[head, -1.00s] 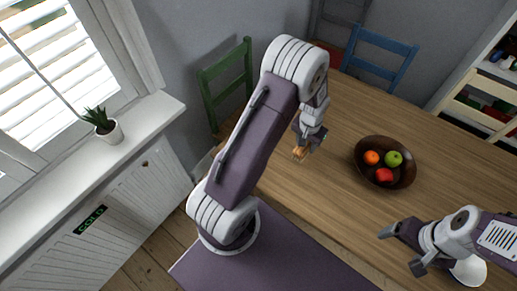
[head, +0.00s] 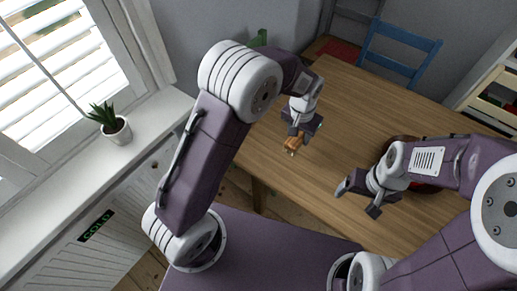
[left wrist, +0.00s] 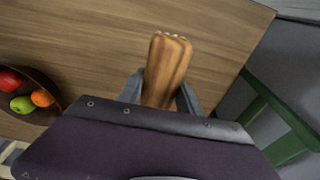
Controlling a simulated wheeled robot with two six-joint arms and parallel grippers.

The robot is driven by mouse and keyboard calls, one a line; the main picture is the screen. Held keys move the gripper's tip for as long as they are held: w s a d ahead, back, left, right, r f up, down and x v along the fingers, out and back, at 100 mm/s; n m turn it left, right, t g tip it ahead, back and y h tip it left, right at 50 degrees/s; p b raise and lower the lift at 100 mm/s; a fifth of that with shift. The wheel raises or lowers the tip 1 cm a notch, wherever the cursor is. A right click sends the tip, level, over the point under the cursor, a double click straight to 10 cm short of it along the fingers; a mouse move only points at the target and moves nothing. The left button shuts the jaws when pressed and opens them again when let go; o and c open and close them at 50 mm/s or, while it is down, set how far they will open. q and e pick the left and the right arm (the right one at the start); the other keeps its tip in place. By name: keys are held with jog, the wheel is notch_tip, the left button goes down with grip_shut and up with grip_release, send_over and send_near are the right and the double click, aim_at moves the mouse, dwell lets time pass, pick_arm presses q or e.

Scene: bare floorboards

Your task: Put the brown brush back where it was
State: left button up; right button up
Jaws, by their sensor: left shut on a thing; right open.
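The brown brush (head: 292,145) is held in my left gripper (head: 296,135), over the left part of the wooden table (head: 345,105). In the left wrist view the brush (left wrist: 167,66) sticks out between the two fingers (left wrist: 163,95), its pale end pointing away from me. I cannot tell whether the brush touches the table. My right gripper (head: 358,196) is open and empty, over the front part of the table.
A dark bowl (left wrist: 50,88) of fruit stands on the table; in the head view my right arm mostly hides it. A blue chair (head: 400,48) and a green chair (left wrist: 262,98) stand at the table. A potted plant (head: 117,131) stands on the windowsill.

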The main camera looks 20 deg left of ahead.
pick_arm(q)
send_over(264, 148)
jog(key=f, duration=0.7)
jog(key=shift+s+a, duration=0.1)
jog(key=shift+s, duration=0.1)
notch_tip(264, 148, down, 3)
jog(key=shift+f, duration=0.2)
jog(key=shift+w+f, duration=0.1)
jog(key=shift+f, duration=0.25)
jog(key=shift+f+b, duration=0.15)
jog(key=shift+b, duration=0.2)
jog(key=o, duration=1.3)
